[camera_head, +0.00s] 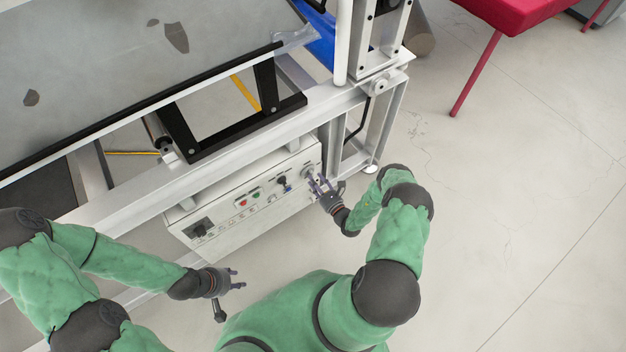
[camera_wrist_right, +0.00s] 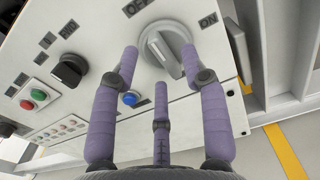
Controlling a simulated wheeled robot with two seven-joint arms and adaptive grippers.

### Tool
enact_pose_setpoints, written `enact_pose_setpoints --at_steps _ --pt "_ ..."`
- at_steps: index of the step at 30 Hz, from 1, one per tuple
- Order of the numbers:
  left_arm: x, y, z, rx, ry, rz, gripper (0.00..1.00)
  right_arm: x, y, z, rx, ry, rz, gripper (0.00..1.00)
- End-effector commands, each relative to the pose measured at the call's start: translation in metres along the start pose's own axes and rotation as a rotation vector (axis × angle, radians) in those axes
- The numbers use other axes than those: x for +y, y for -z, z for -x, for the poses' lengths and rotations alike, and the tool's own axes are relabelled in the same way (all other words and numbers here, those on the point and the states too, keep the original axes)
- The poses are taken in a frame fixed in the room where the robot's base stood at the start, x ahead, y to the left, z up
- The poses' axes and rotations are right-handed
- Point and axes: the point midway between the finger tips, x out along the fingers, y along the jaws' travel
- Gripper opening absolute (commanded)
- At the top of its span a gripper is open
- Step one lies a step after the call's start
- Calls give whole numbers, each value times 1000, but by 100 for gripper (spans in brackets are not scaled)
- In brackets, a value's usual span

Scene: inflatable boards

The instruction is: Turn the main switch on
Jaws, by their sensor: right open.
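The main switch is a large grey rotary knob (camera_wrist_right: 168,48) on a white control panel (camera_wrist_right: 105,25), with OFF and ON labels by it. In the right wrist view its raised bar slants from upper left, near the OFF side, to lower right. My right gripper (camera_wrist_right: 159,58) is open, with purple fingertips at the left and right of the knob and a third finger below it; I cannot tell whether they touch. In the head view my right gripper (camera_head: 319,184) is at the panel's right end, partly hiding the knob. My left gripper (camera_head: 237,279) is open and empty, in front of the panel.
The panel also has a black knob (camera_wrist_right: 68,70), a blue button (camera_wrist_right: 130,99), and green (camera_wrist_right: 39,94) and red (camera_wrist_right: 27,105) buttons. A white frame post (camera_head: 345,130) stands just right of the panel. The floor (camera_head: 510,230) to the right is clear.

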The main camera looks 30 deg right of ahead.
Motion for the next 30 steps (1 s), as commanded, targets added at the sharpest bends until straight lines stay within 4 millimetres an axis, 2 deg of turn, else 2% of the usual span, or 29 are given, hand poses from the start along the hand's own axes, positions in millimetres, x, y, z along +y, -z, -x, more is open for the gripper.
enact_pose_setpoints --at_steps 6,15,16,20,21,30 --pt "-2 0 -5 0 0 0 40 0 0 -18 0 -1 0 45" --pt "-2 0 -5 0 0 0 40 0 0 -20 0 1 0 45" --pt "-2 0 -5 0 0 0 40 0 0 -20 0 1 0 42" --pt "-2 0 -5 0 0 0 40 0 0 -20 0 0 0 6" --pt "-2 0 -5 0 0 0 40 0 0 -20 0 0 0 0" --pt "-2 0 -6 0 0 0 40 0 0 -20 0 0 -13 0"
